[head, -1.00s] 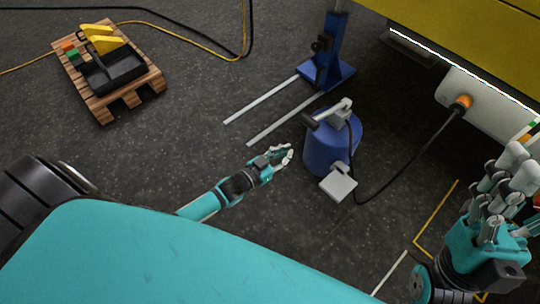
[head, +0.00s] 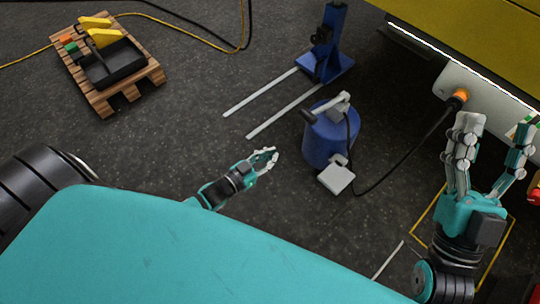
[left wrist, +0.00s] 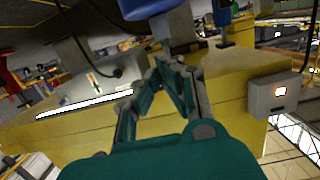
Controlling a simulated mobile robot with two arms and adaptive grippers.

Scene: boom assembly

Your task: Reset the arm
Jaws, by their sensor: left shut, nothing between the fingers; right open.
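My left gripper (head: 266,157) is low over the dark floor in the head view, to the left of the blue drum (head: 322,142) and apart from it. Its fingers are shut and empty. In the left wrist view its fingers (left wrist: 163,65) meet at the tips, with a yellow structure (left wrist: 215,95) behind them. My right gripper (head: 490,130) is at the right edge of the head view, fingers pointing up and spread open, with nothing between them. It is in front of the white panel on the yellow structure.
A blue stacker (head: 325,60) with two pale forks stands behind the drum. A wooden pallet (head: 98,100) with a black tray (head: 112,65) is at the far left. A black cable (head: 400,172) runs to an orange connector (head: 459,96). Open floor lies between pallet and forks.

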